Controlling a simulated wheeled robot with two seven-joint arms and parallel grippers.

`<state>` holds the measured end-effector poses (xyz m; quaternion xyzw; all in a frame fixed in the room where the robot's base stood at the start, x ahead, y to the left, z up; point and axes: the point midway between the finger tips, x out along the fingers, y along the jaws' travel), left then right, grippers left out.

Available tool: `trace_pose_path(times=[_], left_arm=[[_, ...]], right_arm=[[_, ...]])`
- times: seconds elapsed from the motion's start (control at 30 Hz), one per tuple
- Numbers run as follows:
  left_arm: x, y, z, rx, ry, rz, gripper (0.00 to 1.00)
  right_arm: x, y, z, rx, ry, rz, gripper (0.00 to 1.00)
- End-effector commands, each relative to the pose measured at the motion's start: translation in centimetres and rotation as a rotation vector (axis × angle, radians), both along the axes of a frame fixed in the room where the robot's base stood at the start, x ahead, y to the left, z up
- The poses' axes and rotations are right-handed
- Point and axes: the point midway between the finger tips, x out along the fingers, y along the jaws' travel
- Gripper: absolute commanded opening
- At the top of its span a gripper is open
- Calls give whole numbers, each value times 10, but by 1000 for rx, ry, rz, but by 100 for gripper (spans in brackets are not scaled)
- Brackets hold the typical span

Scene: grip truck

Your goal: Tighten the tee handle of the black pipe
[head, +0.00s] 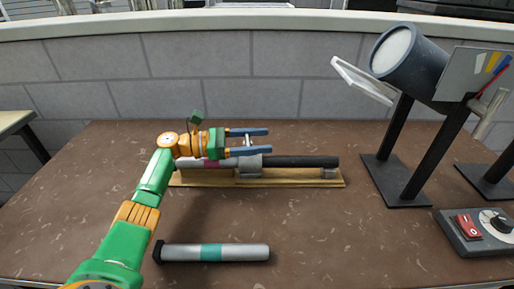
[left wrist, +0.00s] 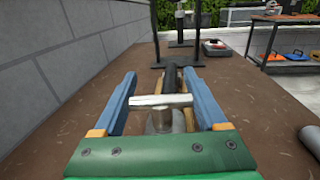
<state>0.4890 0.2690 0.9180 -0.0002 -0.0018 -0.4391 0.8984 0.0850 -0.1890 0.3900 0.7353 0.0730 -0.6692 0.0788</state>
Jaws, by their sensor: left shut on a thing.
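The black pipe (head: 300,161) lies level in a grey clamp on a wooden base (head: 300,183) at mid-table; its dark end also shows in the left wrist view (left wrist: 171,76). The silver tee handle (head: 248,141) stands up from the clamp, and its crossbar (left wrist: 160,101) lies across the gap between my fingers in the left wrist view. My left gripper (head: 249,142), with two blue fingers, is shut on the tee handle, one finger at each end of the crossbar. My right gripper is not in view.
A grey pipe with a teal band (head: 232,253) lies on the table in front. A lamp (head: 410,60) on black stands and a control box (head: 475,232) with a red switch are at the right. A block wall (head: 210,85) stands behind. The table's left part is clear.

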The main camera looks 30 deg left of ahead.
Motion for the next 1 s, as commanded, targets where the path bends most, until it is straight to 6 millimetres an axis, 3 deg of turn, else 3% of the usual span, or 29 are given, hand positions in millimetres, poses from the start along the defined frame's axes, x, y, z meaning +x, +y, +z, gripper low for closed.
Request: trace_pose_path(times=[0.5, 0.53, 0.6, 0.87, 1.0], left_arm=[[-1, -2, -3, 3, 9, -24, 19], [-1, -2, -3, 3, 9, -24, 80], [-1, -2, -3, 3, 7, -24, 99], [-3, 2, -2, 2, 4, -20, 100], [-18, 24, -6, 4, 6, -18, 100]], right_arm=[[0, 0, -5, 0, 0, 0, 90], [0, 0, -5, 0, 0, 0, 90], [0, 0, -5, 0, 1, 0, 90], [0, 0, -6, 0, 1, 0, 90], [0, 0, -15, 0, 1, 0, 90]])
